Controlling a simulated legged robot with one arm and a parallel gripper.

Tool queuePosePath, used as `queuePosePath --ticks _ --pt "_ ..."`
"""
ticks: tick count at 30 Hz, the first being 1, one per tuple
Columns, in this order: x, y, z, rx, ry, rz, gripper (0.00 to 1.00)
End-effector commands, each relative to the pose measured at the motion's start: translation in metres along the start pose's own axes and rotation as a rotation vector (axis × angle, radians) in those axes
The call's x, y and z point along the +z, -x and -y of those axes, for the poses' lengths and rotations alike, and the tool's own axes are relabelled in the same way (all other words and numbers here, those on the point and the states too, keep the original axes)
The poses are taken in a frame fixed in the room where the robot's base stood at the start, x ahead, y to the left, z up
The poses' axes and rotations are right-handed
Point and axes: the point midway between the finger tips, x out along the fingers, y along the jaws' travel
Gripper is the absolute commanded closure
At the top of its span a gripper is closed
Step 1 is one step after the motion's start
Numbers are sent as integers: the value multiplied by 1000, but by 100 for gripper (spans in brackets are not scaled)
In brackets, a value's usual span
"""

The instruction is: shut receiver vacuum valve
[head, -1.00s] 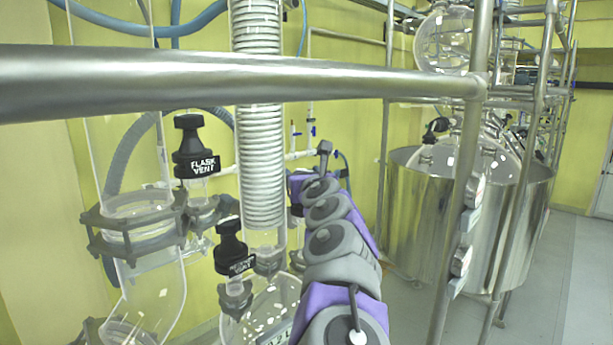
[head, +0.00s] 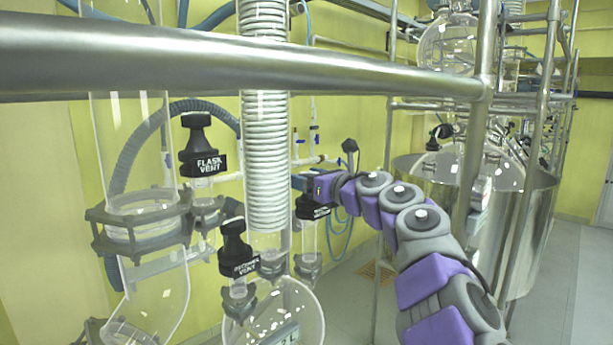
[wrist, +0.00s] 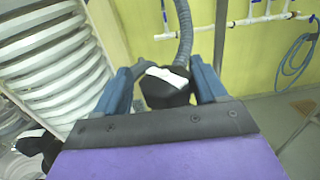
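A black valve knob (head: 308,206) with a white-lettered label stands on a glass neck right of the coiled condenser in the head view. I cannot read its label there. My gripper (head: 299,183) is at this knob, reaching in from the right. In the wrist view the black knob (wrist: 167,92) lies between the two blue fingers of my gripper (wrist: 163,85). The fingers are apart, one on each side of it. The right finger looks very close to it; contact is unclear. The knob's lower part is hidden behind my gripper's dark front edge.
A black flask vent knob (head: 199,150) and another vent knob (head: 234,248) stand left of the coiled condenser (head: 265,150). A steel rail (head: 230,62) crosses in front. A steel vessel (head: 425,175) and frame posts stand right. Blue hose (wrist: 296,55) hangs on the wall.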

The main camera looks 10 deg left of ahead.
Motion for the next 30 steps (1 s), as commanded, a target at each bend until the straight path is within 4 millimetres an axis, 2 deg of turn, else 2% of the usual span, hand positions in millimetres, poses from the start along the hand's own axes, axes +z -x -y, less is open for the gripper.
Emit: queuePosePath --ticks 16,27,30 --pt "4 0 2 225 -3 2 30" --pt "0 1 0 255 2 1 30" --pt "0 1 0 254 1 1 38"
